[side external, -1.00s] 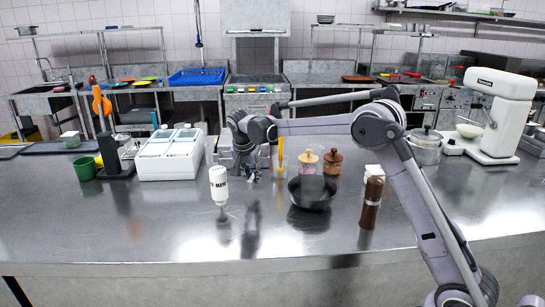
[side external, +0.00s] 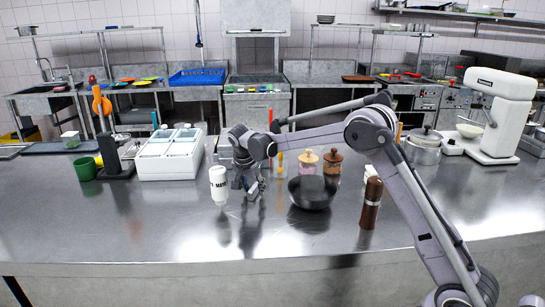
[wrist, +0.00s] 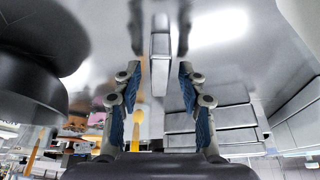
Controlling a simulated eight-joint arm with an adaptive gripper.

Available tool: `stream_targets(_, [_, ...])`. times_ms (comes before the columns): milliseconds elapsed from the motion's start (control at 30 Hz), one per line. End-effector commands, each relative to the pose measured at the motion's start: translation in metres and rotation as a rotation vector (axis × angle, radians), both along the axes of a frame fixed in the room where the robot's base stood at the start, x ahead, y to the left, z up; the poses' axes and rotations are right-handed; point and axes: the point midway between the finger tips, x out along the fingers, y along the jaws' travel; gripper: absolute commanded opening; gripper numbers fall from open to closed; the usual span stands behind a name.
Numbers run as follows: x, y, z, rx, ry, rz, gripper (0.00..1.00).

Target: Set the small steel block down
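The small steel block (wrist: 160,70) is a pale grey bar in the wrist view, between and just beyond my fingertips. Gaps show on both sides of it, so neither blue-padded finger appears to touch it. My gripper (wrist: 160,78) is open around it. In the side view my gripper (side external: 251,190) is low over the steel counter (side external: 150,235), just right of the white bottle. The block (side external: 253,191) shows there as a small light piece at the fingertips, partly hidden. It appears to be at the counter surface; exact contact is hard to tell.
The white bottle (side external: 218,186) stands close left of my gripper and the black pan (side external: 312,193) close right. A white container box (side external: 170,155) is behind left. The counter's front is clear.

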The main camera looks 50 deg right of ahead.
Motion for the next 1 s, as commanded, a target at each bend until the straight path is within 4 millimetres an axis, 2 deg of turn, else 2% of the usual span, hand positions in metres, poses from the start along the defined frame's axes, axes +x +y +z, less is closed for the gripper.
stream_targets(267, [-0.001,0.001,0.007,0.000,0.000,0.001,0.41])
stream_targets(367, [-0.002,0.006,0.018,0.000,0.001,0.002,0.41])
stream_targets(800, [-0.015,0.035,0.094,0.000,-0.001,0.001,0.41])
stream_targets(1000, [-0.018,0.041,0.111,0.000,-0.001,0.001,0.41])
